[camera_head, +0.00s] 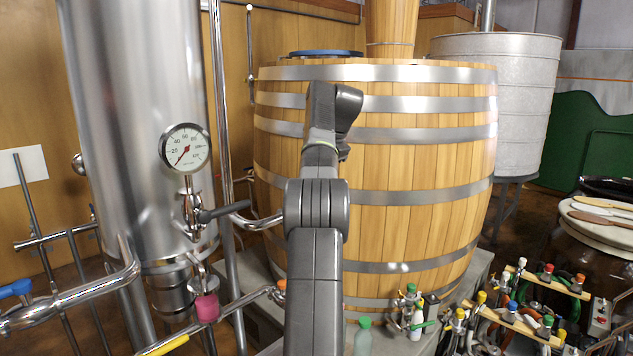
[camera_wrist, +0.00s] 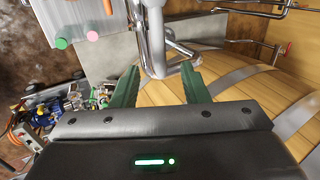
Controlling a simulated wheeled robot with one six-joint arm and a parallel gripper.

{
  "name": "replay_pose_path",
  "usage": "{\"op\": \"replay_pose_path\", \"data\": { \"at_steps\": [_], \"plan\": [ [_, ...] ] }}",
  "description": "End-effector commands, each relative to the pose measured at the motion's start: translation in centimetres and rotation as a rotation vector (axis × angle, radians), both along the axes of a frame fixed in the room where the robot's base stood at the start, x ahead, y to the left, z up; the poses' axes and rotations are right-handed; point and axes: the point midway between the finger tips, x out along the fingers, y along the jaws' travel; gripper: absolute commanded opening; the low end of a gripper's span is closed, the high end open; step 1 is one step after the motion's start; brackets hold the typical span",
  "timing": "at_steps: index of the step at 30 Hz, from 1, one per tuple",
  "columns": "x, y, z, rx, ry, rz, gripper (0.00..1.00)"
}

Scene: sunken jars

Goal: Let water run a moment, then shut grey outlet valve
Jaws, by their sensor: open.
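A grey lever handle (camera_head: 222,212) sticks out to the right from a steel valve below the round dial gauge (camera_head: 186,149) on the tall steel tank (camera_head: 135,110). No running water can be made out. A pink cup-like piece (camera_head: 207,308) sits below a lower fitting on the tank. My gripper (camera_wrist: 160,72) is open, its two green fingers apart and nothing held. In the wrist view, a steel pipe (camera_wrist: 152,30) with a bend reaches down between the fingertips; contact cannot be told. In the head view my arm hides the gripper. I cannot identify the grey lever in the wrist view.
A large banded wooden vat (camera_head: 420,160) stands behind my arm. Steel pipes (camera_head: 85,290) with blue and yellow handles run at the lower left. Bottles and capped valves (camera_head: 510,310) crowd the lower right. A galvanised tub (camera_head: 510,80) stands at the back right.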

Motion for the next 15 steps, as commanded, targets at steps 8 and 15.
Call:
{"op": "replay_pose_path", "data": {
  "at_steps": [8,15],
  "plan": [
    [1.1,1.0,-3.4,0.0,0.004,0.0,0.41],
    [1.5,1.3,-4.3,-0.001,0.0,-0.001,0.41]
  ]
}}
